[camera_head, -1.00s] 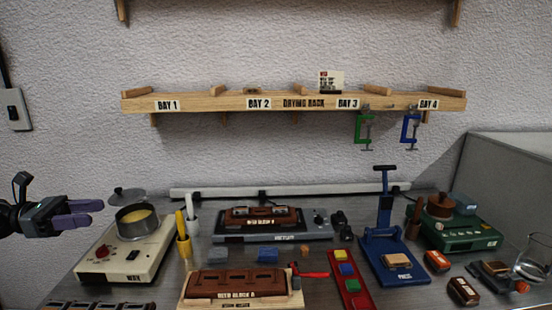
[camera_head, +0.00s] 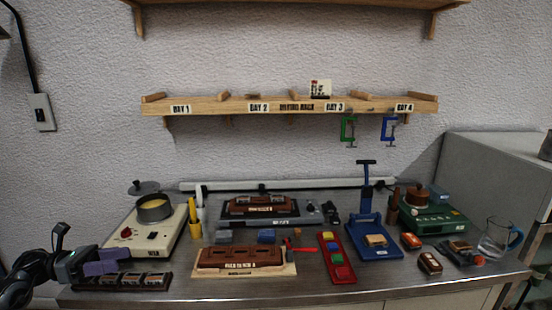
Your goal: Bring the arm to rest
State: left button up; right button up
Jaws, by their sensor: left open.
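My left gripper (camera_head: 107,262) is at the left front of the bench in the head camera view. Its purple fingers are apart and hold nothing that I can see. It is just above or behind the left end of a dark tray of small blocks (camera_head: 130,281); whether it touches the tray I cannot tell. My left arm comes in from the left edge. My right gripper is not in view.
A cream WAX heater (camera_head: 152,246) with a pot (camera_head: 154,208) stands beyond the gripper. Reed block B (camera_head: 240,259), a red tray (camera_head: 336,258), a blue press (camera_head: 373,240) and a glass jug (camera_head: 496,238) fill the bench. The drying rack (camera_head: 220,107) hangs above.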

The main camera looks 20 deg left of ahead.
pick_arm(q)
jog(key=s+d+f+n+t+y+p, duration=0.2)
jog(key=d+f+n+t+y+p, duration=0.15)
jog(key=d+f+n, duration=0.45)
jog(key=s+d+f+n+t+y+p, duration=0.2)
jog(key=d+f+n+t+y, duration=0.15)
jog(key=d+n, duration=0.8)
jog(key=s+d+f+n+t+y+p, duration=0.1)
jog(key=d+f+n+t+y+p, duration=0.25)
jog(key=d+f+n, duration=0.45)
jog(key=s+d+f+n+g+y+p, duration=0.1)
jog(key=s+d+n+g+y, duration=0.2)
jog(key=s+n+g, duration=0.5)
jog(key=s+d+n+g+y, duration=0.3)
jog(key=s+n+g, duration=0.4)
jog(key=s+g, duration=0.1)
notch_tip(320, 180, up, 37)
jog(key=s+n+p, duration=0.1)
jog(key=p, duration=3.7)
jog(key=shift+a+r, duration=0.2)
jog(key=shift+a, duration=0.05)
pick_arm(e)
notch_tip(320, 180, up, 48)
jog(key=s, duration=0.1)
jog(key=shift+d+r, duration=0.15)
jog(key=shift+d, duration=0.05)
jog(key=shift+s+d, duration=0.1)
